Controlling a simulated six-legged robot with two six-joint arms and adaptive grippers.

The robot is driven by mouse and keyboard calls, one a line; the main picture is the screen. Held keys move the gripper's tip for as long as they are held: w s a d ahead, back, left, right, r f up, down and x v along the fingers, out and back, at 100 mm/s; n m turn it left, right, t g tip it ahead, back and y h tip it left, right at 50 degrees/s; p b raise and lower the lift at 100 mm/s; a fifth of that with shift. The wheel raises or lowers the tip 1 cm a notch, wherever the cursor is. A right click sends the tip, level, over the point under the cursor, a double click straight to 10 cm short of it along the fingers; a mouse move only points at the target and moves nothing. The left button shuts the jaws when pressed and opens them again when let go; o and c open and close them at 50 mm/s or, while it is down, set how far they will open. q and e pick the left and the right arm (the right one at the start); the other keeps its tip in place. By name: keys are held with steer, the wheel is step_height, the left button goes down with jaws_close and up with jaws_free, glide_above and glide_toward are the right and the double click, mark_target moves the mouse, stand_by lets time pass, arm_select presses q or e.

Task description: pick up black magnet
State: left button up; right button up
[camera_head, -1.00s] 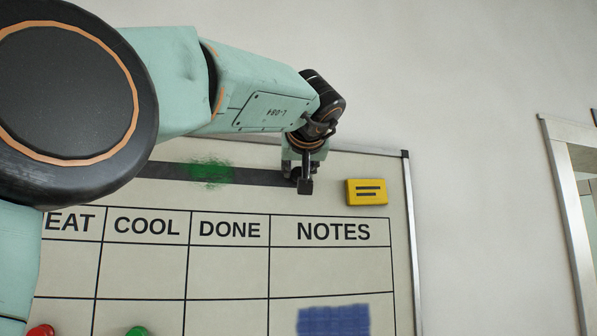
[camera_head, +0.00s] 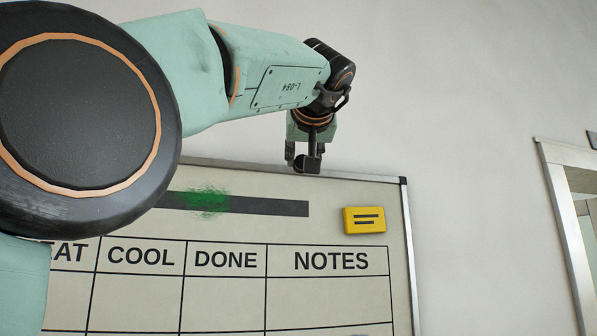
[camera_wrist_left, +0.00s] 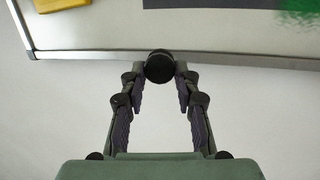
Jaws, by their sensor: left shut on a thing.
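The black magnet (camera_wrist_left: 160,66) is a small round piece held between the fingertips of my left gripper (camera_wrist_left: 160,80) in the left wrist view. In the head view my left gripper (camera_head: 304,160) is at the top edge of the whiteboard (camera_head: 345,190), with the dark magnet (camera_head: 307,164) at its tips. The gripper is shut on the magnet. Whether the magnet is clear of the board's frame is hard to tell. My right gripper is not in view.
A yellow block (camera_head: 364,220) sits on the board near its upper right corner. A dark strip (camera_head: 270,206) with a green smear (camera_head: 205,201) runs along the board's top. A doorway frame (camera_head: 565,215) stands at the right.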

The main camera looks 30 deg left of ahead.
arm_select(q)
steer(key=s+d+b, duration=0.6)
steer(key=s+d, duration=0.3)
steer(key=d, duration=0.2)
steer(key=shift+s+d, duration=0.25)
steer(key=shift+s, duration=0.1)
steer(key=shift+s+d+f, duration=0.2)
steer(key=shift+s+d, duration=0.3)
steer(key=shift+d, duration=0.2)
steer(key=v, duration=0.5)
steer(key=shift+w+d+f, duration=0.15)
steer(key=shift+d+f, duration=0.2)
steer(key=shift+d, duration=0.1)
steer(key=shift+w, duration=0.15)
